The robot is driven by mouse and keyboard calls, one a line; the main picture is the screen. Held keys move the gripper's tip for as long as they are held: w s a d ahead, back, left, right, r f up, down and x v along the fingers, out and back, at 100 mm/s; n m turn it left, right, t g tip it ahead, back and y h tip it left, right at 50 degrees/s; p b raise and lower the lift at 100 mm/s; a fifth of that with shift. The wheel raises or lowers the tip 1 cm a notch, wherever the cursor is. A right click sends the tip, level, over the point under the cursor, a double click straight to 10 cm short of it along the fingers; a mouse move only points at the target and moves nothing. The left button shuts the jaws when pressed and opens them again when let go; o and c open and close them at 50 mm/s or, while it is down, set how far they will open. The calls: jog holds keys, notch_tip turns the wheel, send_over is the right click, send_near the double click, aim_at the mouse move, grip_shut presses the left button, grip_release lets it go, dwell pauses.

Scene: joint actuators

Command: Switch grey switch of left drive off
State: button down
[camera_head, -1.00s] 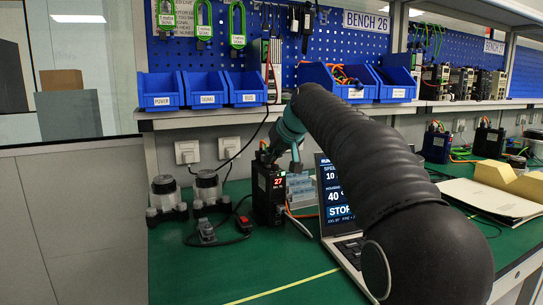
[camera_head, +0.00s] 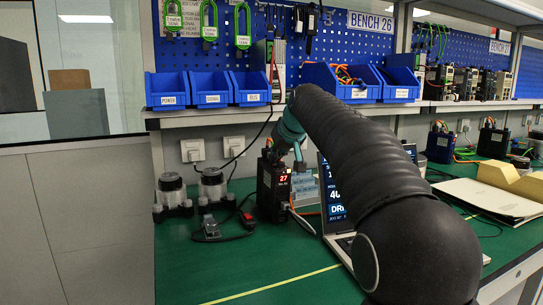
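The left drive (camera_head: 266,192) is a black upright box on the green bench, with a lit red "27" on its face. Left of it, a small grey block (camera_head: 210,227) with a black cable lies on the bench; I cannot tell whether it is the grey switch. A small red piece (camera_head: 247,218) lies beside the drive. My gripper (camera_head: 284,158) is at the top of the drive, partly hidden by my black-sleeved arm. I cannot tell whether it touches the drive or how its fingers stand.
A laptop (camera_head: 333,198) stands right of the drive, partly behind my arm. Two motors, one of them here (camera_head: 212,188), stand to the left. Blue bins (camera_head: 208,90) line the shelf above. Another drive (camera_head: 440,146) stands farther right. The front bench is clear.

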jog(key=shift+w+d+f, duration=0.15)
jog(key=shift+d+f, duration=0.4)
jog(key=shift+f, duration=0.15)
jog(key=shift+r, duration=0.1)
jog(key=r, duration=0.4)
jog(key=shift+a+r+p, duration=0.25)
jog(key=shift+a+p, duration=0.05)
jog(key=a+v, duration=0.2)
jog(key=v, duration=0.8)
jog(key=shift+s+d+r, duration=0.2)
jog(key=shift+d+r, duration=0.15)
jog(key=shift+r, duration=0.1)
